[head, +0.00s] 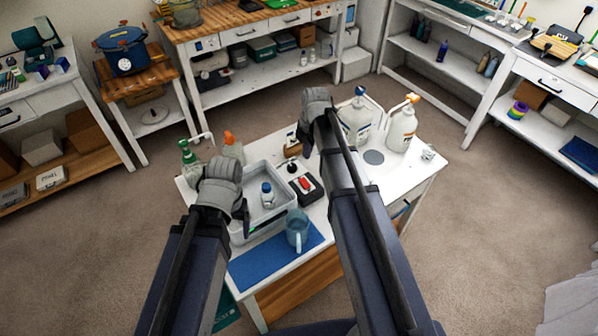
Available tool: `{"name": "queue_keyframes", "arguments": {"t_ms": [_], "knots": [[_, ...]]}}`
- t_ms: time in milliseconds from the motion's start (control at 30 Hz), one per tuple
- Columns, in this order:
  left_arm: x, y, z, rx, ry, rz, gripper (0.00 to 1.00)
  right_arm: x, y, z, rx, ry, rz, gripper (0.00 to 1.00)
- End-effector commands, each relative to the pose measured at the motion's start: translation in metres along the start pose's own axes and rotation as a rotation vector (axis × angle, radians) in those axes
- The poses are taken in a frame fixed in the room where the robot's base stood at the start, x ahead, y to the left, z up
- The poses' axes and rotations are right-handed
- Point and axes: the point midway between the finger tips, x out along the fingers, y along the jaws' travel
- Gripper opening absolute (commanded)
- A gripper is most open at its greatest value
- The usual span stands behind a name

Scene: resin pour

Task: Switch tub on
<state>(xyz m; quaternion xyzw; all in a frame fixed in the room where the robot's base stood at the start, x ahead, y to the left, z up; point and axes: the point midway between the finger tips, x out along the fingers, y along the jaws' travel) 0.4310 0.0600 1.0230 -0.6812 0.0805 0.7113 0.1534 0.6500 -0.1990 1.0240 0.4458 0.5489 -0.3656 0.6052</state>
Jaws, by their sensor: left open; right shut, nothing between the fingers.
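A grey rectangular tub (284,204) stands on the white worktable, left of its middle. A small white bottle with a blue cap (267,195) is inside it. A small green spot (254,230) shows at the tub's near side; I cannot tell whether it is a lit switch. My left gripper (244,217) is open over the tub's left part, its fingers pointing down near that spot and partly hidden by my wrist. My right gripper (306,143) is shut and empty, above the table's far middle, behind the tub. Contact between the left fingers and the tub cannot be told.
A black box with a red part (305,184) sits right of the tub. A clear blue jug (297,230) stands on a blue mat (262,268) in front. Pump bottles (402,128) stand at the back right and spray bottles (188,158) at the back left. The table's right front is clear.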

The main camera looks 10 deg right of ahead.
Motion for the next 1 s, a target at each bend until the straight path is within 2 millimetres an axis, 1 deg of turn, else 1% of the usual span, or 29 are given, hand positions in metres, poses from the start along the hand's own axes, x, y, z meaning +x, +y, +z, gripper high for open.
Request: {"name": "queue_keyframes", "arguments": {"t_ms": [367,567,767,1000], "knots": [[0.001,0.000,0.000,0.000,0.000,0.000,0.79,0.001,0.000,0.000,-0.004,0.000,0.000,0.00],[0.009,0.001,-0.001,0.000,0.000,0.000,0.79,0.009,0.000,0.000,-0.004,0.000,0.000,0.00],[0.029,0.003,-0.002,-0.001,0.000,0.000,0.79,0.029,0.000,0.000,-0.004,0.000,0.000,0.00],[0.062,0.006,-0.004,-0.002,0.000,0.000,0.79,0.063,0.000,0.000,-0.003,0.000,0.000,0.00]]}}
